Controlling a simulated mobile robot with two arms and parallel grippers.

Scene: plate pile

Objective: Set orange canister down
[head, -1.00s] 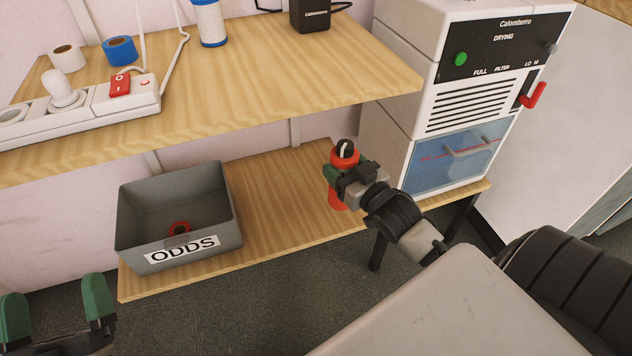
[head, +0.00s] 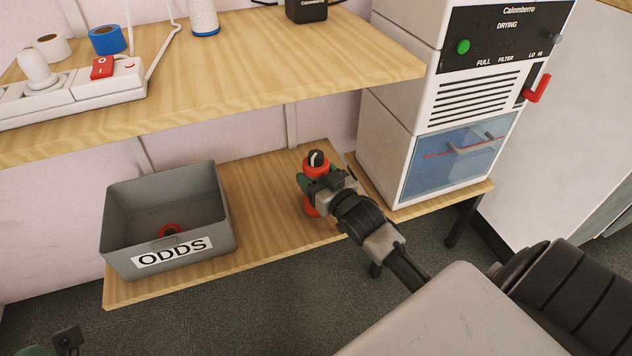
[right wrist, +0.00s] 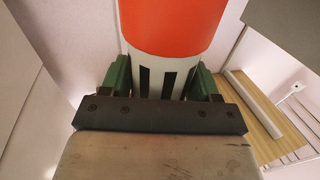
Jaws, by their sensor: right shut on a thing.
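The orange canister (head: 316,169) has a black and white top and stands roughly upright above the lower wooden shelf (head: 265,190), near its front edge. In the right wrist view the canister (right wrist: 170,28) shows an orange body and a white band with dark stripes. My right gripper (head: 313,186) is shut on it, with green fingers on both sides of the white band in the right wrist view (right wrist: 163,82). My gripper hides part of the canister, and I cannot tell whether its base touches the shelf. A dark part, likely of my left gripper (head: 67,339), shows at the bottom left; its fingers are not clear.
A white drying machine (head: 390,150) stands to the right. The upper shelf (head: 260,85) overhangs behind. Bare shelf lies between bin and canister.

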